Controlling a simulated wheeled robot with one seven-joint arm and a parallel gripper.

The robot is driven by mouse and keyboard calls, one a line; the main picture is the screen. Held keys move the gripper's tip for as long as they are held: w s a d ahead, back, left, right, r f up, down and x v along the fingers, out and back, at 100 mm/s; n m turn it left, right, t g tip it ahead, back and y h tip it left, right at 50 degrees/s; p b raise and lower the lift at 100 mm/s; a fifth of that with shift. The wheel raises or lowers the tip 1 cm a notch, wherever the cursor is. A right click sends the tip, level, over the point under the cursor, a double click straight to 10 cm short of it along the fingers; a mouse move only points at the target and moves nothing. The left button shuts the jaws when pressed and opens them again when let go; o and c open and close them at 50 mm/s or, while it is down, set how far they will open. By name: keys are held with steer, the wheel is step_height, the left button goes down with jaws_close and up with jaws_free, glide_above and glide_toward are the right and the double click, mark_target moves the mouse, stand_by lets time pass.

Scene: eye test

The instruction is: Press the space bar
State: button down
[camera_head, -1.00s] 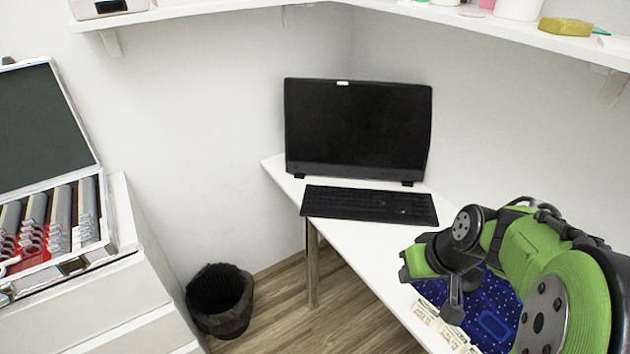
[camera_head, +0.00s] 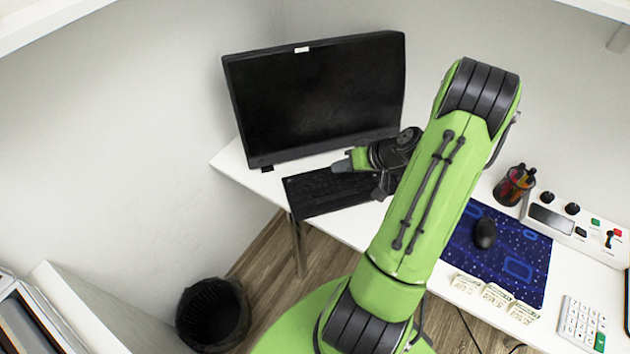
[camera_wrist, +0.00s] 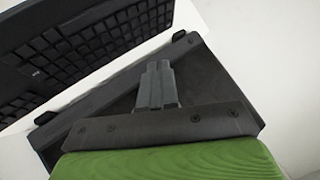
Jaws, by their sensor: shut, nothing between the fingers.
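The black keyboard (camera_head: 318,199) lies on the white desk in front of the monitor. Its keys also fill the upper left of the wrist view (camera_wrist: 70,52). I cannot make out the space bar in either view. My gripper (camera_head: 340,166) is shut and empty, over the back part of the keyboard from the head view, and hides some of it. In the wrist view its closed fingertips (camera_wrist: 157,66) appear in front of the dark monitor and apart from the keys. Whether they touch anything is not clear; they seem to be above the desk.
The black monitor (camera_head: 320,100) stands close behind the keyboard. To the right are a blue mat (camera_head: 525,262) with a black mouse (camera_head: 485,233), a pen cup (camera_head: 514,186), a control box (camera_head: 574,222) and a calculator (camera_head: 582,325). A waste bin (camera_head: 212,315) stands on the floor.

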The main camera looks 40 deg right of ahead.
mark_target(340, 196)
steer(key=f+b, duration=0.3)
steer(key=f, duration=0.1)
steer(key=f+b, duration=0.4)
steer(key=shift+s+f, duration=0.2)
steer(key=shift+f, duration=0.2)
stand_by(1.9)
steer(key=shift+f+b, duration=0.4)
steer(key=shift+f+b, duration=0.5)
stand_by(0.5)
steer(key=shift+r+p, duration=0.6)
steer(key=shift+r, duration=0.35)
